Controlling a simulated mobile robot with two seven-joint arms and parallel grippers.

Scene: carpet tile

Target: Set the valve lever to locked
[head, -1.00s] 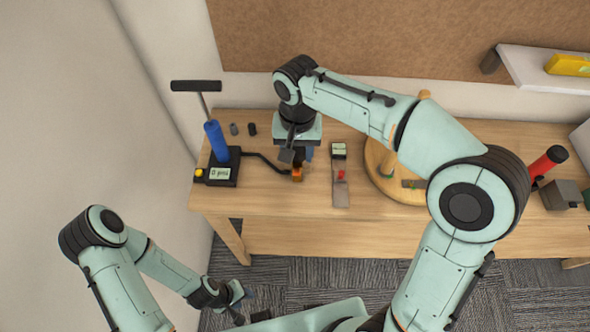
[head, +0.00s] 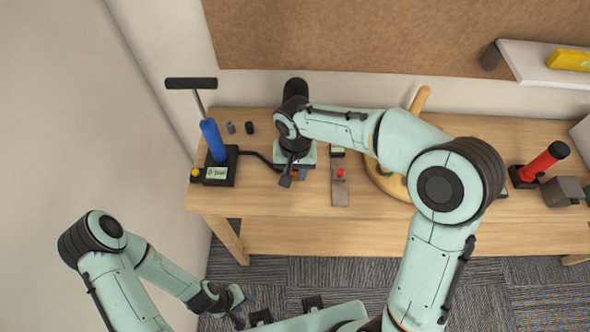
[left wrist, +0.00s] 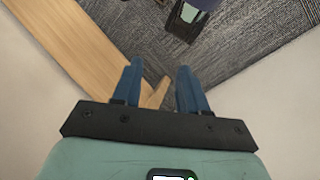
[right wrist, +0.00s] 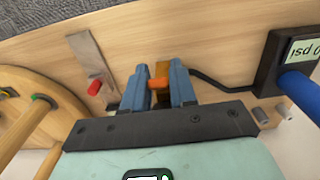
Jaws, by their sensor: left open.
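The valve lever is a small orange piece (right wrist: 159,84) in front of an orange-brown block (right wrist: 162,69) at the end of a black hose, in the right wrist view. My right gripper (right wrist: 158,76) has its blue fingers on either side of the lever, and both appear to touch it. In the head view the right gripper (head: 297,172) is over the table at the hose end, and the wrist hides most of the valve. My left gripper (left wrist: 157,72) is open and empty, low in front of the table; the head view shows it too (head: 243,300).
A blue pump with a gauge (head: 216,172) stands left of the valve, joined by the hose. A grey strip with a red knob (head: 340,173) lies just right. A round wooden stand (head: 377,180) and a red cylinder (head: 543,161) are further right.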

